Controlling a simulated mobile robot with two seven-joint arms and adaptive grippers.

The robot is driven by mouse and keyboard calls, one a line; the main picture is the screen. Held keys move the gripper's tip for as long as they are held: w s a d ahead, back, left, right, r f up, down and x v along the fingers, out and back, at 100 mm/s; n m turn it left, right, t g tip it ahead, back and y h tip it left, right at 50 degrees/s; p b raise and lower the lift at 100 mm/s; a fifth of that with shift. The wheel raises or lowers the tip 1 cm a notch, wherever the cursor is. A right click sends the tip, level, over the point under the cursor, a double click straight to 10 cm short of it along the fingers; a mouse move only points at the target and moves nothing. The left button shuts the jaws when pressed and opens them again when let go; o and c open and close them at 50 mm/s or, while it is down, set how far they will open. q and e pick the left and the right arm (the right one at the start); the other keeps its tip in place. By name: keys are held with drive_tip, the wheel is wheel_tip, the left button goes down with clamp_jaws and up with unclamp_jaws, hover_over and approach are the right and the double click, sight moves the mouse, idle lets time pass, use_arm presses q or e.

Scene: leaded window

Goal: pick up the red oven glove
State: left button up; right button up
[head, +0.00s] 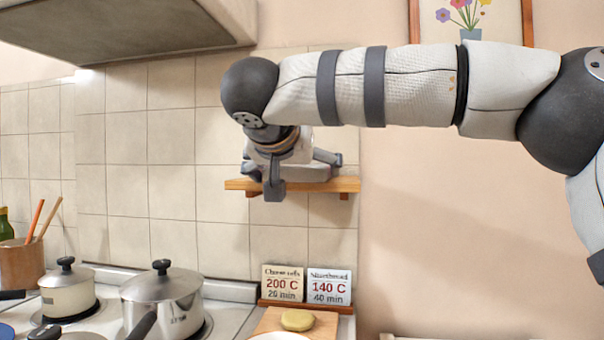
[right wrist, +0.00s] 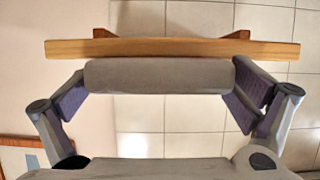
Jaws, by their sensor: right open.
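No red oven glove shows clearly in either view. A grey, rounded, long thing (right wrist: 160,76) sits along the wooden shelf (right wrist: 175,49) in the right wrist view; I cannot tell what it is. In the head view the shelf (head: 349,184) is on the tiled wall, mostly behind my right gripper (head: 298,174). My right gripper is open, with a finger on either side of the grey thing in the right wrist view (right wrist: 160,98). I see no clear grip on it. My left gripper is not in view.
Below are a steel pot (head: 165,305), a cream pot (head: 68,292) and a utensil holder (head: 22,264). Two recipe cards (head: 282,284) (head: 329,286) stand near a board (head: 268,322) with a yellowish thing (head: 297,320). The hood (head: 130,25) overhangs upper left.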

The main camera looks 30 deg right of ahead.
drive_tip(key=c, duration=1.2)
drive_tip(key=shift+r, duration=0.2)
drive_tip(key=shift+r, duration=0.35)
drive_tip(key=s+a+r, duration=0.8)
drive_tip(key=s+r, duration=0.3)
drive_tip(key=r, duration=0.1)
drive_tip(key=shift+s+a, duration=0.15)
drive_tip(key=shift+a, duration=0.15)
